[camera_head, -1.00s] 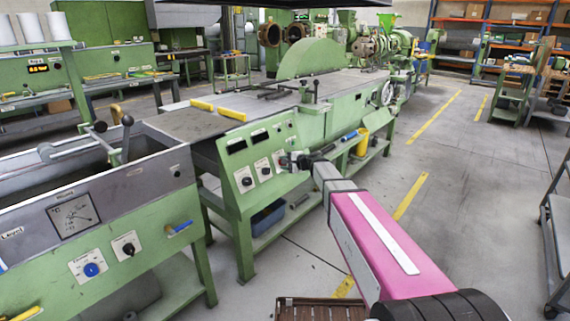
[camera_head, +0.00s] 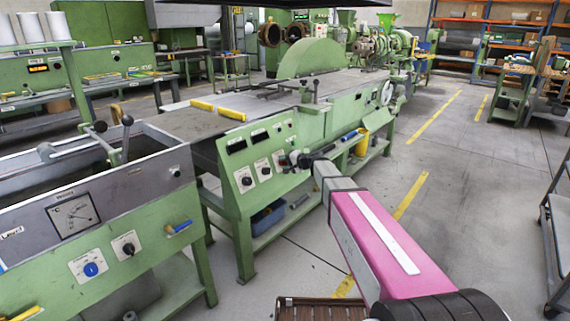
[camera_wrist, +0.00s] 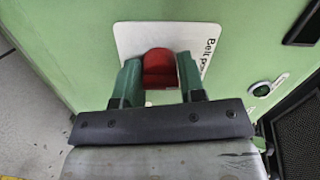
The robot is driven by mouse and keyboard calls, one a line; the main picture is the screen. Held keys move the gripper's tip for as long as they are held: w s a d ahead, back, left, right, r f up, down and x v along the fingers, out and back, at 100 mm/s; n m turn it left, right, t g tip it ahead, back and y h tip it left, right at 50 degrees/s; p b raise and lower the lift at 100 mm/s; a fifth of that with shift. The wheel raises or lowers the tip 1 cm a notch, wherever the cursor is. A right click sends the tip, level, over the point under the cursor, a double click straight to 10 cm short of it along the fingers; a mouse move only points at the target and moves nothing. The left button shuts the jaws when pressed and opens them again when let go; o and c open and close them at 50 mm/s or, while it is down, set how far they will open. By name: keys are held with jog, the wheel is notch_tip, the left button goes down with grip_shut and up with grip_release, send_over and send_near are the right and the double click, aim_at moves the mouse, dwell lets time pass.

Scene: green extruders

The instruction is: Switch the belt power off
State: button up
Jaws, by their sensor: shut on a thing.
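The belt power switch is a red knob (camera_wrist: 159,62) on a white plate (camera_wrist: 130,40) on a green panel. The plate's lettering reads "Belt po", with the rest cut off by my gripper. My gripper (camera_wrist: 160,76) has its two green fingers on either side of the red knob, shut on it. In the head view my gripper (camera_head: 297,160) is at the right end of the sloped control panel on the green machine (camera_head: 228,184).
Black knobs (camera_head: 246,181) and dark displays sit left of my gripper on the same panel. In the wrist view a round button (camera_wrist: 262,89) and a black grille (camera_wrist: 300,135) lie to the right. The grey floor (camera_head: 460,200) right of the machine is clear.

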jog(key=shift+s+f, duration=0.15)
jog(key=o, duration=0.9)
jog(key=shift+d, duration=0.1)
jog(key=v, duration=1)
jog(key=shift+s+d+r, duration=0.15)
jog(key=shift+d+r, duration=0.1)
jog(key=shift+d, duration=0.05)
